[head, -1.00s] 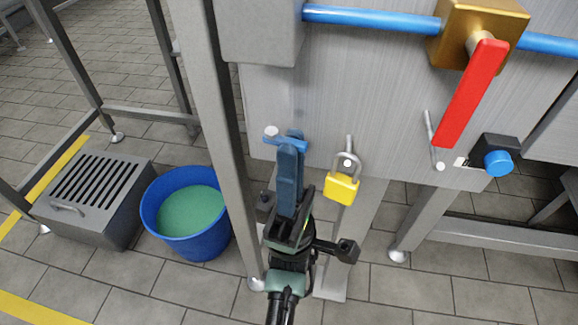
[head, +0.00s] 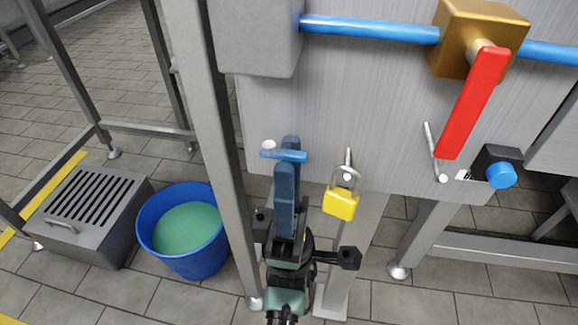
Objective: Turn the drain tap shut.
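A small blue bar handle (head: 269,154), which looks like the drain tap's, sits low on the left of the grey panel, beside the frame post. A pale round end (head: 268,145) shows just above its left end. The bar lies nearly level across the picture. My gripper (head: 289,158) reaches up from below with its dark blue fingers at the handle. One fingertip stands behind the bar and the other just in front of it, so the bar passes between them. Whether both fingers press on it cannot be told. The tap's body is mostly hidden.
A yellow padlock (head: 340,204) hangs close right of my gripper. A red lever (head: 472,103) on a brass valve (head: 460,35) and a blue knob (head: 500,175) are farther right. A grey post (head: 214,130) is close left. A blue bucket (head: 193,263) and slatted box (head: 80,240) stand left.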

